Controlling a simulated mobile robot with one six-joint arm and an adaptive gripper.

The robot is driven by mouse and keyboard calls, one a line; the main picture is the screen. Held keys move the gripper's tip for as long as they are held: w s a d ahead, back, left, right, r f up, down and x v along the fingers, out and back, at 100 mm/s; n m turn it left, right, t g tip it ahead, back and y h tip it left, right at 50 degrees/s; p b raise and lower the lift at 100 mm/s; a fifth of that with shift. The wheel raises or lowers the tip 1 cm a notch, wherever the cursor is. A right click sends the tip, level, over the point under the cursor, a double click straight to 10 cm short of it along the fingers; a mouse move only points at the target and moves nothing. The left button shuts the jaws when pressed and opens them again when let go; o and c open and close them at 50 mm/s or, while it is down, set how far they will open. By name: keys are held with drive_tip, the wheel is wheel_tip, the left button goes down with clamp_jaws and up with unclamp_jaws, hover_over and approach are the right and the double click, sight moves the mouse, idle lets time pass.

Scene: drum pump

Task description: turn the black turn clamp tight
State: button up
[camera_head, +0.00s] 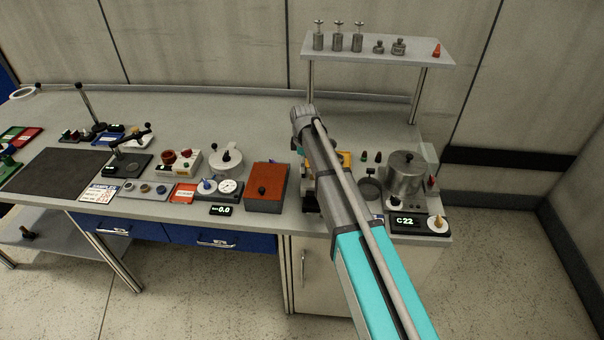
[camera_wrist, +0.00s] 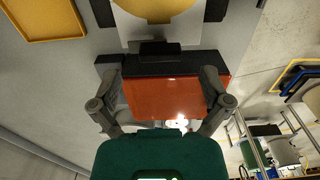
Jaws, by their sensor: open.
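The black turn clamp cannot be told for certain. In the wrist view, a small black block (camera_wrist: 158,55) lies just beyond an orange-red block (camera_wrist: 165,97) with a dark top edge, and it may be part of the clamp. My gripper (camera_wrist: 164,82) is open, its two grey fingers on either side of the orange-red block. I cannot tell whether they touch it. In the head view my arm crosses the bench and hides my gripper and most of what stands behind it. Yellow and black parts (camera_head: 345,158) show beside the arm.
An orange-red box with a black knob (camera_head: 262,190) stands left of my arm. A metal pot (camera_head: 404,177) and a C22 display (camera_head: 406,220) stand on the right. A raised shelf (camera_head: 365,47) holds metal weights. In the wrist view a yellow tray (camera_wrist: 42,38) lies top left.

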drive_tip(key=shift+f+b, duration=1.05)
drive_tip(key=shift+f, duration=0.25)
drive_tip(key=c, duration=1.1)
drive_tip(key=shift+a, duration=0.25)
drive_tip(key=shift+c, duration=0.3)
drive_tip(key=shift+d, duration=0.2)
